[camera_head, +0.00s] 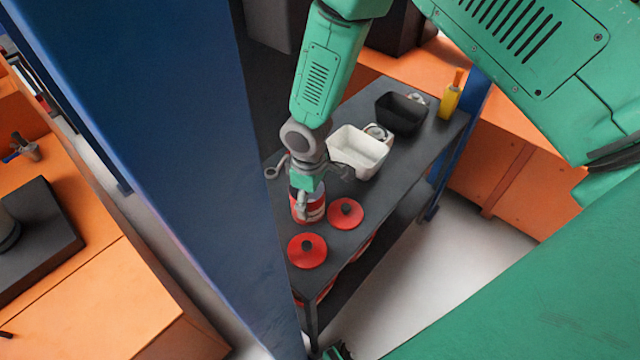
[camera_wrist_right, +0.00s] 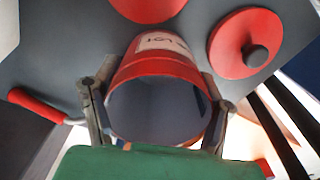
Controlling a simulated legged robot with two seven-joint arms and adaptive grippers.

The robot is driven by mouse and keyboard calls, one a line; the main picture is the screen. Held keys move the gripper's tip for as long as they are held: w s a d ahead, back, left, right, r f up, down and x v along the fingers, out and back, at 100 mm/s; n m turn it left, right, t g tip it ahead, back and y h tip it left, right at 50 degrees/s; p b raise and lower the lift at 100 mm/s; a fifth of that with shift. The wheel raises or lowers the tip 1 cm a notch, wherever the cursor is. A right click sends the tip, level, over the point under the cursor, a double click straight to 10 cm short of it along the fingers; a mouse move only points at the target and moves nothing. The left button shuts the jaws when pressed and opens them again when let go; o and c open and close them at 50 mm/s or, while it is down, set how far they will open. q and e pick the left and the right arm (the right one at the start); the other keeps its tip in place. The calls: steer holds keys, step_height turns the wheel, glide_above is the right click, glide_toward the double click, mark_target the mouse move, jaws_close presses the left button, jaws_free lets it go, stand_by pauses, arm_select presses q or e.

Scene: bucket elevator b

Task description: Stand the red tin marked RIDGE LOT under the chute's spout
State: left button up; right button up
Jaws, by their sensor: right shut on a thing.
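A red tin (camera_head: 309,211) with a pale label is at the near end of the dark cart top. In the right wrist view the tin (camera_wrist_right: 157,68) has an open mouth facing the camera, and "LOT" can be read on its label; the rest is cut off or too small. My right gripper (camera_head: 303,200) comes down from above and is shut on the tin, with a finger on each side of it, as the wrist view (camera_wrist_right: 157,115) shows. I cannot tell whether the tin touches the cart. I cannot pick out the chute's spout. My left gripper does not show.
Two red lids with black knobs, one nearer (camera_head: 307,251) and one beside the tin (camera_head: 347,213), lie on the cart (camera_head: 385,190). Behind are a white tub (camera_head: 358,151), a black tub (camera_head: 401,113) and a yellow bottle (camera_head: 450,100). A tall blue panel (camera_head: 170,130) blocks the left.

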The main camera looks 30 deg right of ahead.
steer(key=shift+f, duration=0.1)
steer(key=o, duration=1.7)
steer(key=shift+d, duration=0.15)
steer(key=shift+o, duration=0.2)
